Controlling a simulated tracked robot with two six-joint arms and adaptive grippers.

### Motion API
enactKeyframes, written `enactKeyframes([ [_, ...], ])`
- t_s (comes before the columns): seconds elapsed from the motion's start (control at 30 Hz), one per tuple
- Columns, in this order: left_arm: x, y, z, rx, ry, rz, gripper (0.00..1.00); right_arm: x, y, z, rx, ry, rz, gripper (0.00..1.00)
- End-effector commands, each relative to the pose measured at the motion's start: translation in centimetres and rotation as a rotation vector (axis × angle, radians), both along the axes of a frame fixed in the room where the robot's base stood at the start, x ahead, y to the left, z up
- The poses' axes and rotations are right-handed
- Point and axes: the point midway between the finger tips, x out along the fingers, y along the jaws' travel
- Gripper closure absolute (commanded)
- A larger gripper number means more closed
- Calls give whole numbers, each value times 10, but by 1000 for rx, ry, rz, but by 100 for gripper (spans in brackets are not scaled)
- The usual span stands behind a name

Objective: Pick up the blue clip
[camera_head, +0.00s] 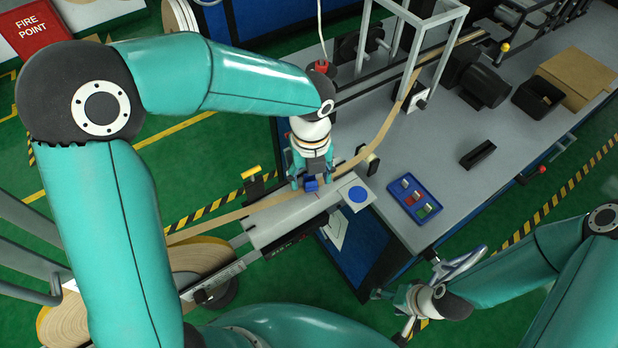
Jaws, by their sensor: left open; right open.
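The blue clip (311,186) is a small blue block on the grey splice bar (285,219), at the tape's path near the middle of the camera_head view. My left gripper (311,179) points down over the clip, with one finger on each side of it. It is open, and I cannot tell whether either finger touches the clip. My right gripper (391,314) is open and empty, low in the view in front of the bench, far from the clip.
A blue tray (433,190) with red, green and pale small pieces lies on the grey bench (437,133). A plate with a blue disc (358,194) is right of the clip. Tan tape (383,126) runs along the bench. A large tape roll (200,255) stands lower left.

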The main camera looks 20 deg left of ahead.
Motion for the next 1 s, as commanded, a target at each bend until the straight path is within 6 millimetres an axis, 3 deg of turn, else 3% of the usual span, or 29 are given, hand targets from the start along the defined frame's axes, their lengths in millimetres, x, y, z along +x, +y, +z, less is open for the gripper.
enactKeyframes([
  [0.33,0,0,-9,-1,0,0,41,0,0,0,0,0,0,31],
  [0.67,0,0,-9,-1,-1,0,96,0,0,0,0,0,0,31],
  [1.0,0,0,-7,-1,-1,1,96,0,0,0,0,0,0,31],
])
